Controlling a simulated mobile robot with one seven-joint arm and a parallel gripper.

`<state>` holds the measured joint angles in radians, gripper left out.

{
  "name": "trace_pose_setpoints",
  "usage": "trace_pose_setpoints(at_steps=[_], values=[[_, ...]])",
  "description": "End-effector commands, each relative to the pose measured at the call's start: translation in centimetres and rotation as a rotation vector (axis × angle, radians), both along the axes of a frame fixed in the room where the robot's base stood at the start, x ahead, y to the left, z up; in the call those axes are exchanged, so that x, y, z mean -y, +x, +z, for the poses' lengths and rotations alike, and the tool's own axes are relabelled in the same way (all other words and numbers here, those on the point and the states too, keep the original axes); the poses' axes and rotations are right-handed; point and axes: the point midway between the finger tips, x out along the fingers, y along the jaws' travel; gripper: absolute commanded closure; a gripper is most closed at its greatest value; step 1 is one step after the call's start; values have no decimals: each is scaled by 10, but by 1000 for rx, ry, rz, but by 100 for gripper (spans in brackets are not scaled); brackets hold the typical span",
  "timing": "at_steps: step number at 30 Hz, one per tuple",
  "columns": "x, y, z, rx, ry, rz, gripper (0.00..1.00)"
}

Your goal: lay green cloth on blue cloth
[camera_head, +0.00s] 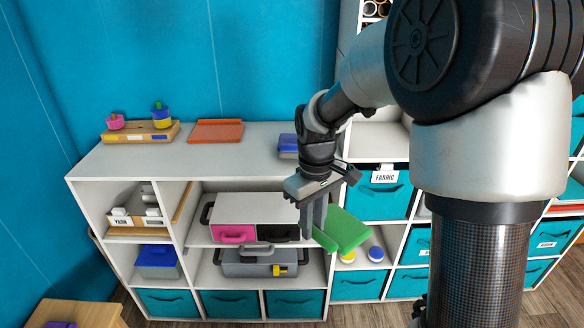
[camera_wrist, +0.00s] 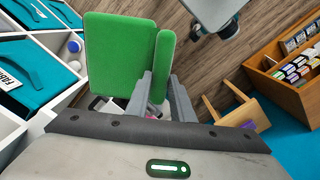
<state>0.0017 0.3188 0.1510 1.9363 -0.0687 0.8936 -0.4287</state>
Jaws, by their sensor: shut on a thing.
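The green cloth (camera_head: 343,230) is a folded, thick pad. My gripper (camera_head: 314,222) is shut on one edge of it and holds it tilted in the air in front of the shelf unit. In the wrist view the green cloth (camera_wrist: 120,55) shows large, its narrow folded part between the fingertips of my gripper (camera_wrist: 163,82). A flat blue thing, which looks like the blue cloth (camera_head: 288,145), lies on the white shelf top, behind and above the gripper. My arm hides its right part. I cannot see it in the wrist view.
The white shelf top (camera_head: 230,160) is mostly clear. An orange tray (camera_head: 215,131) and a wooden toy board (camera_head: 140,133) stand at its back left. Toolboxes (camera_head: 262,262) and teal bins (camera_head: 228,303) fill the shelves below. A wooden stool (camera_head: 85,314) stands at lower left.

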Motion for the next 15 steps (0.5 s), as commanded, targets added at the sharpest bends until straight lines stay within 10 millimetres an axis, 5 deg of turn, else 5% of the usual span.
trace_pose_setpoints(at_steps=[1,6,15], values=[[-13,-4,36,-4,1,120,100],[-46,-13,74,-4,3,504,100],[-73,-22,97,0,6,834,100]])
